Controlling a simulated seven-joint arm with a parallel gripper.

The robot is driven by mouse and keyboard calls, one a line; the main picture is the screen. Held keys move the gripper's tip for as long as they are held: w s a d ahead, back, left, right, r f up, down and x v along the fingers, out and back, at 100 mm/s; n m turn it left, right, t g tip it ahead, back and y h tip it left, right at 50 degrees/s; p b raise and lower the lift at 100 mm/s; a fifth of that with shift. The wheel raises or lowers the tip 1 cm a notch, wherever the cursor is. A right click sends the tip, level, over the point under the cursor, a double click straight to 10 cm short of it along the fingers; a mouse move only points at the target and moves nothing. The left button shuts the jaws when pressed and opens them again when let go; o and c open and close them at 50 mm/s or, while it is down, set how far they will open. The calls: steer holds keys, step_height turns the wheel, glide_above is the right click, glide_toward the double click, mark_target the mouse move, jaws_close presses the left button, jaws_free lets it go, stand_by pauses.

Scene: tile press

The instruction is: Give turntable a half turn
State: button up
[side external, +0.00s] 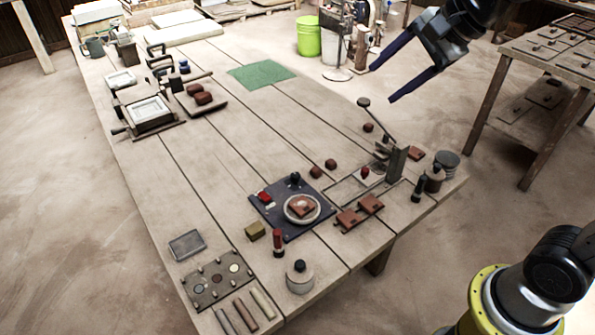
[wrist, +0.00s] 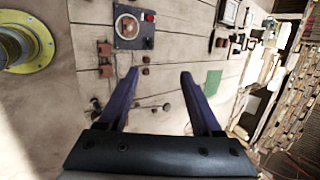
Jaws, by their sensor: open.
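The turntable (side external: 317,214) is a round pale disc on a dark square base plate (side external: 267,214), near the front of the table. A reddish-brown tile (side external: 301,206) lies on the disc. A red block and a dark knob sit on the base plate's far part. In the wrist view the turntable (wrist: 119,33) is at the top, left of centre, beyond my fingers. My gripper (side external: 382,84) is high above the table's right side, well away from the turntable. Its two long dark fingers (wrist: 158,87) are spread wide, with nothing held between them.
Brown tiles (side external: 348,218), a lever press (side external: 395,163) and small bottles (side external: 434,179) stand right of the turntable. A red-topped stamp (side external: 278,240) and a jar (side external: 300,278) stand in front. A green mat (side external: 262,74) lies farther back. The middle table is largely clear.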

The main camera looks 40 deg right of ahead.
steer(key=w+f+m, duration=0.5)
steer(key=w, duration=0.7)
steer(key=m+g+y, duration=0.1)
steer(key=m+g, duration=0.1)
steer(key=m, duration=0.2)
glide_above(296, 174)
steer(key=s+d, duration=0.3)
steer(key=s, duration=0.1)
step_height(296, 174, down, 13)
steer(key=shift+g, duration=0.9)
steer(key=d+x, duration=0.1)
steer(key=x, duration=0.6)
steer(key=s+d+f+x, duration=0.1)
steer(key=x, duration=0.6)
steer(key=s+d+x, duration=0.1)
steer(key=x, duration=0.6)
steer(key=shift+f, duration=0.55)
jaws_close()
